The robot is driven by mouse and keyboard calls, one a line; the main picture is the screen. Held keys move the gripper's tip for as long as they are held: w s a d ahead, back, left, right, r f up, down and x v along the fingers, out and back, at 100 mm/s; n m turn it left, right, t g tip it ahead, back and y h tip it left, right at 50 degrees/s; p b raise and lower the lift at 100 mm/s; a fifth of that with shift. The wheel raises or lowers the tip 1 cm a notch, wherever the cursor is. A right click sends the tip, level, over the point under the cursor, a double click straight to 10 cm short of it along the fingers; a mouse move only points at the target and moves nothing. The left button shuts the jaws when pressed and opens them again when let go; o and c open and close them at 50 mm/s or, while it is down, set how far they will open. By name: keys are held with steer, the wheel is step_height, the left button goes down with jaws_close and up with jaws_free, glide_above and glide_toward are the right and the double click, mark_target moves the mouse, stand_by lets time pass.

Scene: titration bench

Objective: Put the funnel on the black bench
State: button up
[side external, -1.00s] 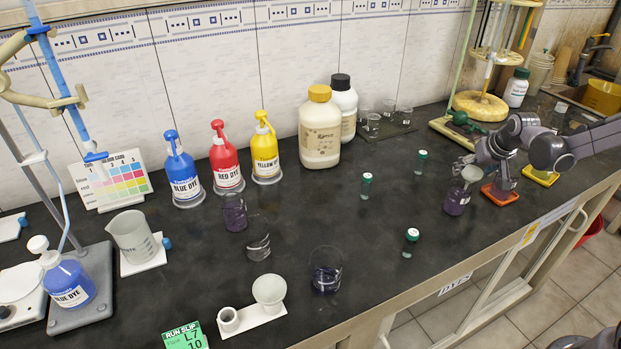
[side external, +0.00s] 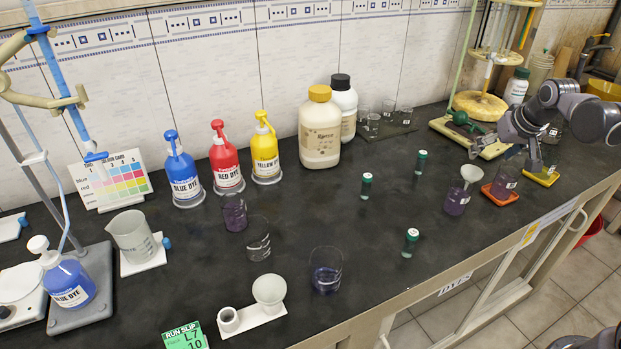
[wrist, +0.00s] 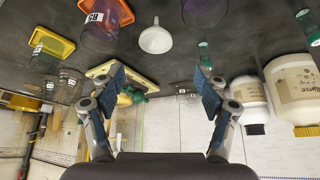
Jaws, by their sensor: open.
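The pale funnel (side external: 471,174) is upright, cone up and stem down, just behind a purple-filled beaker (side external: 456,203) on the black bench (side external: 330,215). In the wrist view the funnel (wrist: 155,40) shows apart from the purple beaker (wrist: 204,12); its stem end is against the dark bench top.
A purple beaker stands on an orange coaster (side external: 488,195) right of the funnel, with a yellow coaster (side external: 541,178) beyond. Small green-capped vials (side external: 410,243) stand to the left. A second pale funnel-shaped vessel (side external: 269,288) sits on a white holder. The middle of the bench is fairly clear.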

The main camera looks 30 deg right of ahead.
mark_target(472, 172)
steer(key=s+a+n, duration=0.1)
steer(key=s+a, duration=0.1)
steer(key=a, duration=0.3)
steer(key=s+a+r+n+y, duration=0.1)
steer(key=s+a, duration=0.2)
steer(key=a, duration=0.3)
steer(key=shift+s+r+n+t, duration=0.2)
steer(key=shift+r+n+t, duration=0.1)
steer(key=shift+n+t, duration=0.1)
steer(key=shift+o, duration=0.7)
steer(key=s+a+f+n+y, duration=0.1)
steer(key=s+a+n, duration=0.1)
steer(key=s+a, duration=0.4)
steer(key=shift+s+a+f+n+t+y, duration=0.3)
steer(key=shift+a+f+t+y, duration=0.1)
steer(key=shift+a, duration=0.5)
steer(key=shift+w, duration=0.1)
